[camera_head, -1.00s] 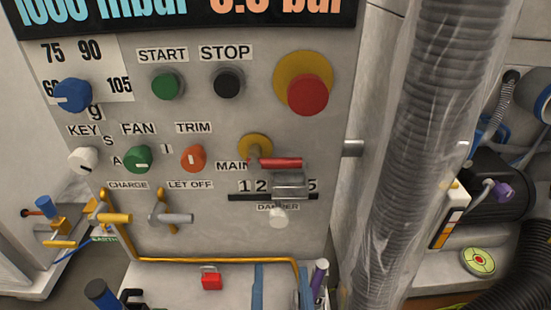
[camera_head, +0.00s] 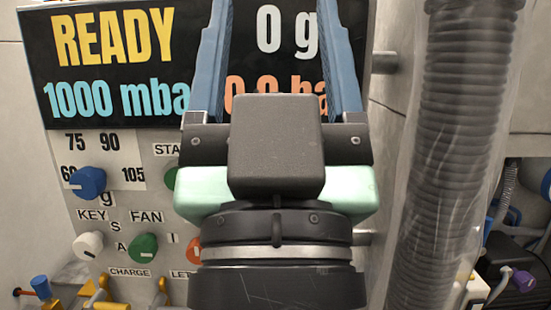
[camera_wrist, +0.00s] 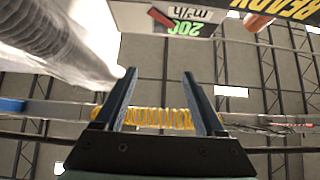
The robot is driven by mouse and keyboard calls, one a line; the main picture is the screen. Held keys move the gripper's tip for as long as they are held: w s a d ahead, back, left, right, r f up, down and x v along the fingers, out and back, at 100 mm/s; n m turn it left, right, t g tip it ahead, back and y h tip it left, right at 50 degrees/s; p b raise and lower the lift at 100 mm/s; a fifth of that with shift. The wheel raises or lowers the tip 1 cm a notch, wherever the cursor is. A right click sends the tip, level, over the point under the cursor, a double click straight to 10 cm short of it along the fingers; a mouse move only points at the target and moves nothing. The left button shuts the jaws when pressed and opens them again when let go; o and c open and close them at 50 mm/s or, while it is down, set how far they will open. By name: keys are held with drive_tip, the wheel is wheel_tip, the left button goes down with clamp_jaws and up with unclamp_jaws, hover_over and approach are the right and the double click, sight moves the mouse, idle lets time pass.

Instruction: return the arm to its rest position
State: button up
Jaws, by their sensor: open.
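My gripper (camera_head: 275,15) stands upright in the middle of the head view, its two blue fingers spread apart with nothing between them. Its dark body and mint-green housing cover the middle of the control panel (camera_head: 66,165). In the wrist view my gripper (camera_wrist: 160,75) points up towards the ceiling, the fingers apart and empty. A yellow coiled hose (camera_wrist: 158,117) shows behind the fingers there; no contact can be made out.
The display (camera_head: 112,40) reads READY, 1000 mba and 0 g, partly covered by my gripper. A blue knob (camera_head: 88,183), white key knob (camera_head: 88,245) and green fan knob (camera_head: 144,247) show at left. A large ribbed hose (camera_head: 455,150) stands close on the right.

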wheel_tip(320, 180, up, 15)
drive_tip(key=p, duration=1.3)
drive_tip(key=shift+s+f, duration=0.2)
drive_tip(key=shift+s, duration=0.2)
idle(1.6)
